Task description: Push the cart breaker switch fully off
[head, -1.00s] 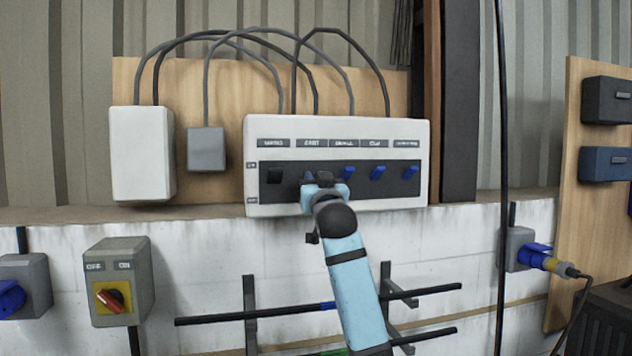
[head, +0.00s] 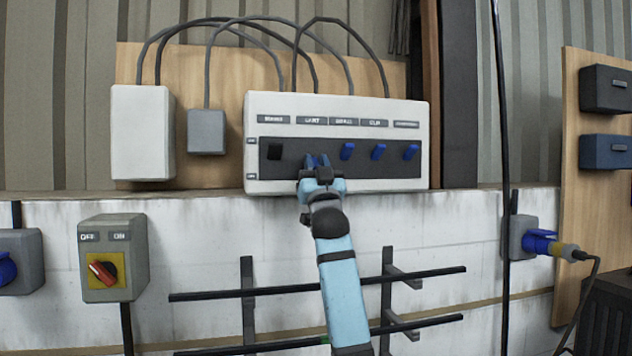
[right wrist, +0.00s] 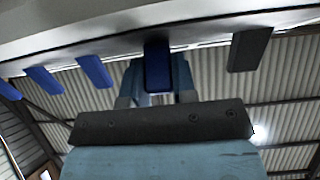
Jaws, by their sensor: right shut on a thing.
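The white breaker panel (head: 440,185) has a dark strip with one black switch (head: 274,152) and several blue ones. The cart breaker switch is the blue one second from the left, below the label that appears to read CART (head: 312,120). In the head view it is mostly hidden behind my right gripper (head: 319,172). In the right wrist view the blue cart switch (right wrist: 157,68) sits between the two fingers of my right gripper (right wrist: 158,88), which is shut on it. Its exact angle is hard to tell. My left gripper is not in view.
Blue switches (head: 347,151) stand to the right of my right gripper, and the black switch is close on its left. Below, a rack of black bars (head: 420,278) sticks out from the wall. A grey box with a red knob (head: 103,270) is at lower left.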

